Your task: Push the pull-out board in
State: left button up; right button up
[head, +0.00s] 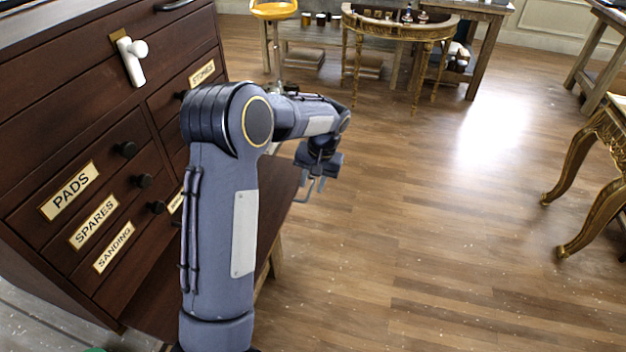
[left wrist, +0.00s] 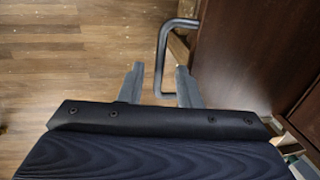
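The pull-out board (head: 286,192) is a dark brown flat panel sticking out from the cabinet, partly hidden behind my left arm. A bent grey metal handle (head: 311,190) shows at its outer edge. In the left wrist view the handle (left wrist: 163,55) stands beside a dark brown panel (left wrist: 240,50), which looks like the board. My left gripper (head: 318,165) is beyond the board's outer edge, at the handle. In the left wrist view its fingers (left wrist: 161,86) are apart, with part of the handle showing between them; contact cannot be told. My right gripper is out of view.
The dark cabinet (head: 45,120) with labelled drawers and black knobs stands at left. A white lever-like fitting (head: 131,60) is on its front. A gilt console (head: 400,28) stands at the back, and gilt legs (head: 595,195) at right. The wooden floor between is clear.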

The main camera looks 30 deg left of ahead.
pick_arm(q)
jog(key=shift+c, duration=0.4)
grip_shut()
jog(key=shift+a, duration=0.1)
jog(key=s+a, duration=0.1)
jog(key=a, duration=0.4)
jog(key=s+a, duration=0.1)
jog(key=a, duration=0.5)
jog(key=s+a, duration=0.2)
jog(key=a, duration=0.4)
jog(key=shift+s+a, duration=0.1)
jog(key=shift+a, duration=0.1)
jog(key=shift+o, duration=0.4)
grip_release()
jog(key=r, duration=0.2)
jog(key=d+r, duration=0.1)
jog(key=r, duration=0.2)
jog(key=r+b, duration=0.1)
jog(key=r, duration=0.1)
jog(key=shift+d+r, duration=0.25)
jog(key=shift+r, duration=0.1)
